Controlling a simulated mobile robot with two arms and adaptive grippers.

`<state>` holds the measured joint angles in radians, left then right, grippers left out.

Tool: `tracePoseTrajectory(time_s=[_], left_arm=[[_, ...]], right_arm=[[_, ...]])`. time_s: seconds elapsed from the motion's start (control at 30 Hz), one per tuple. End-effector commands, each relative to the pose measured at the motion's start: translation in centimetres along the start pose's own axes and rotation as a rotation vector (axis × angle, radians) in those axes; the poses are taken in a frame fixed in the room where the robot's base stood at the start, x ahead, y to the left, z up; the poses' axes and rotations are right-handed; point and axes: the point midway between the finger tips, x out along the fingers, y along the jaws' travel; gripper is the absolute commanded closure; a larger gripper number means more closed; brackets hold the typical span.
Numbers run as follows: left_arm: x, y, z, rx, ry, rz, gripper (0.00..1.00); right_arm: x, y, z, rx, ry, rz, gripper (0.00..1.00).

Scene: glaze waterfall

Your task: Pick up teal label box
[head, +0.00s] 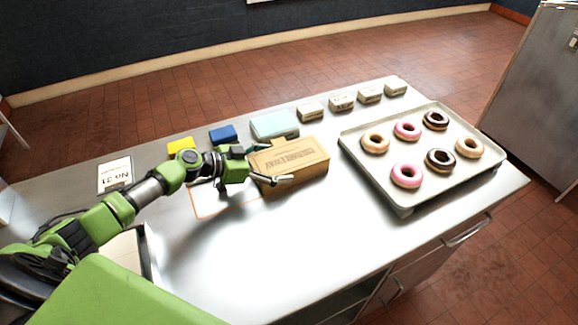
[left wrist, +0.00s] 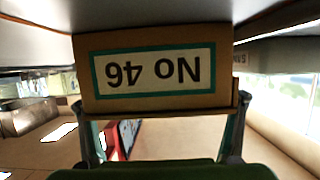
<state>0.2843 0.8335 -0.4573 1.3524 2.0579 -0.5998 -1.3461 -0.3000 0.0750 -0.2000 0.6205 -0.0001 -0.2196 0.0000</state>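The teal label box (left wrist: 152,70) fills the upper middle of the left wrist view, upside down, a brown carton with "No 46" in a teal frame. In the head view a brown carton (head: 300,163) with dark print on top stands at my left gripper (head: 273,168); its labelled side does not show there. My left gripper also shows in the left wrist view (left wrist: 160,112), its fingers spread apart, one at each side of the carton's edge. I cannot tell whether they touch it. My right gripper is not in view.
An orange outline (head: 203,216) lies on the counter under my left arm. Yellow (head: 181,146), blue (head: 223,134) and pale teal (head: 275,125) items line the back, with several small cream boxes (head: 342,102). A tray (head: 404,207) of doughnuts is at right. The front middle is clear.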

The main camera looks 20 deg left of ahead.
Motion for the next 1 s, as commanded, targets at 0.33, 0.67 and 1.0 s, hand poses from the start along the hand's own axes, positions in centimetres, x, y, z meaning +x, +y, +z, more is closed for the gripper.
tracePoseTrajectory(time_s=[0.33,0.67,1.0], left_arm=[[0.0,0.0,0.1,0.002,-0.002,-0.001,0.40],[-0.5,-0.1,-0.8,0.006,-0.002,-0.002,0.40],[-1.8,-3.3,-6.4,0.008,0.005,-0.006,0.40]], right_arm=[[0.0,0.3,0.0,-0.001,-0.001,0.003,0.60],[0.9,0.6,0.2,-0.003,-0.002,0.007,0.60],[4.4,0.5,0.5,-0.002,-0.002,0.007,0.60]])
